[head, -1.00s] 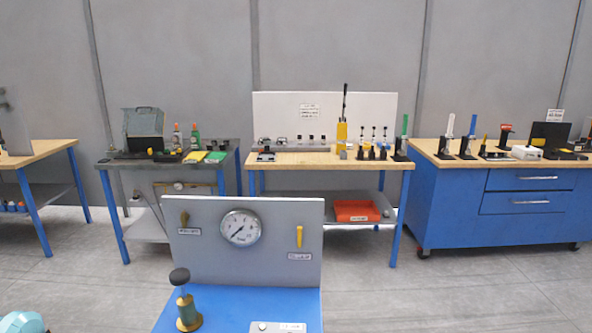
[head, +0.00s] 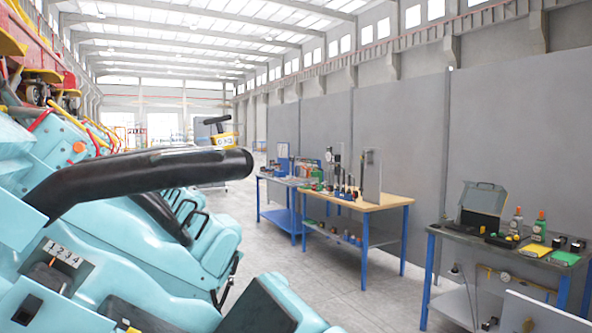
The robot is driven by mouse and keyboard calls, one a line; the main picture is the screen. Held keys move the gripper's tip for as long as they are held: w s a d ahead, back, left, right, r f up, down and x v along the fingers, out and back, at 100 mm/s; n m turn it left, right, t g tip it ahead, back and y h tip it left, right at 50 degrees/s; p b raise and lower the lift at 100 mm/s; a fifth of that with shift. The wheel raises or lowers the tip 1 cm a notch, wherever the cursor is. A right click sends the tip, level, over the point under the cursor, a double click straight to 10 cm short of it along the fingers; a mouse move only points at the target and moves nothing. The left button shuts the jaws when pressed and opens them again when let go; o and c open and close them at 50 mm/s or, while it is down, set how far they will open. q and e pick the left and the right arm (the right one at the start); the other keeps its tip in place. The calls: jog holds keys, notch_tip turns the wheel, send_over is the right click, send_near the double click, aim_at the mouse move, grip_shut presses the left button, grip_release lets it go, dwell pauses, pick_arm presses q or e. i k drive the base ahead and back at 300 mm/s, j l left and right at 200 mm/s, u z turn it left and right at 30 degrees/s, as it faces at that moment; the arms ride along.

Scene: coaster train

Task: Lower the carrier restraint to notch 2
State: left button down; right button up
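A turquoise coaster train (head: 200,270) fills the left side of the head view. A thick black restraint bar (head: 140,175) on the nearest car rises from the left and runs right, raised above the seat area. Below it, a small plate (head: 62,253) is marked 1 2 3 4, with a dark slot and a small orange mark beneath. I cannot tell which number the mark points to. Whether this bar is the carrier restraint is not labelled. Neither of my grippers is in view.
A yellow-banded part with a black handle (head: 218,130) shows beyond the bar's end. A wooden-topped table (head: 375,203) and a dark workbench (head: 460,232) with tools stand along the grey wall. A grey floor aisle (head: 350,295) lies clear between train and tables.

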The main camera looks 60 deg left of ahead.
aim_at(157, 168)
jog(key=u, duration=0.5)
jog(key=l+u, duration=0.1)
jog(key=u, duration=0.4)
jog(key=k+u, duration=0.1)
jog(key=u, duration=1.4)
jog(key=i+u, duration=0.15)
